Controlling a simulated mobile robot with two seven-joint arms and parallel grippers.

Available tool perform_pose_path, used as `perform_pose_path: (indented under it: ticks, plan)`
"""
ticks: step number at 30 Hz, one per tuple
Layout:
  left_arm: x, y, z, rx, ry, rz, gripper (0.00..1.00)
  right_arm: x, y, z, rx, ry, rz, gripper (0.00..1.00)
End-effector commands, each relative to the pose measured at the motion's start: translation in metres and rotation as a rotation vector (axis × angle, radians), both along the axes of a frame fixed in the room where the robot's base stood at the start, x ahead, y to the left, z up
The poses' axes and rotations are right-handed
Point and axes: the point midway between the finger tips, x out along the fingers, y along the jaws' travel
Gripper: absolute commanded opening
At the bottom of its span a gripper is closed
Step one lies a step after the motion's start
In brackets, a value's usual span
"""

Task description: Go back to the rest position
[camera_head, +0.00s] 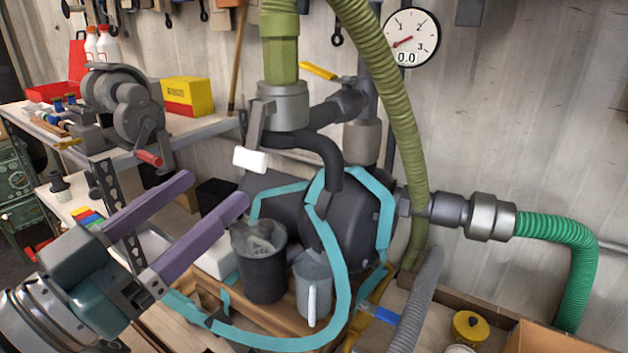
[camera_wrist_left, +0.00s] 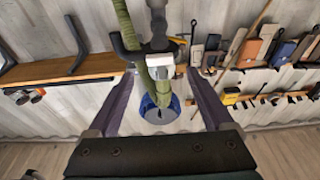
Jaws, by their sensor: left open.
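My left gripper (camera_head: 217,189) comes in from the lower left in the head view. Its two purple fingers are spread apart with nothing between them. My right gripper is in neither view.
A grey mug (camera_head: 312,283) stands beside the dark mug, under a dark pump (camera_head: 352,222) with an olive hose (camera_head: 400,120) above. A workbench with a grinder (camera_head: 122,103) is at left. A gauge (camera_head: 411,37) hangs on the wall. A green hose (camera_head: 556,232) runs right.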

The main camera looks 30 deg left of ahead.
Motion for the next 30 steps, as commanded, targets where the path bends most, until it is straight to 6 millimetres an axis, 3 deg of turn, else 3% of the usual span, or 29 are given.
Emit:
perform_pose_path:
  ticks: [6, 23, 26, 30]
  plan:
    - [-0.018, 0.001, -0.004, 0.0, 0.0, -0.001, 0.85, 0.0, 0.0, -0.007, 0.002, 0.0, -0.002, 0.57]
    - [-0.017, 0.0, -0.005, 0.0, 0.011, -0.001, 0.85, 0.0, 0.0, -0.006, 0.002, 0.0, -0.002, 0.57]
    - [-0.012, -0.008, -0.014, 0.003, 0.081, -0.009, 0.85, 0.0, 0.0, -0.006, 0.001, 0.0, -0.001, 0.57]
    - [-0.004, -0.03, -0.045, 0.025, 0.307, -0.033, 0.85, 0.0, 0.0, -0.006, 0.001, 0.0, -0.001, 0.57]
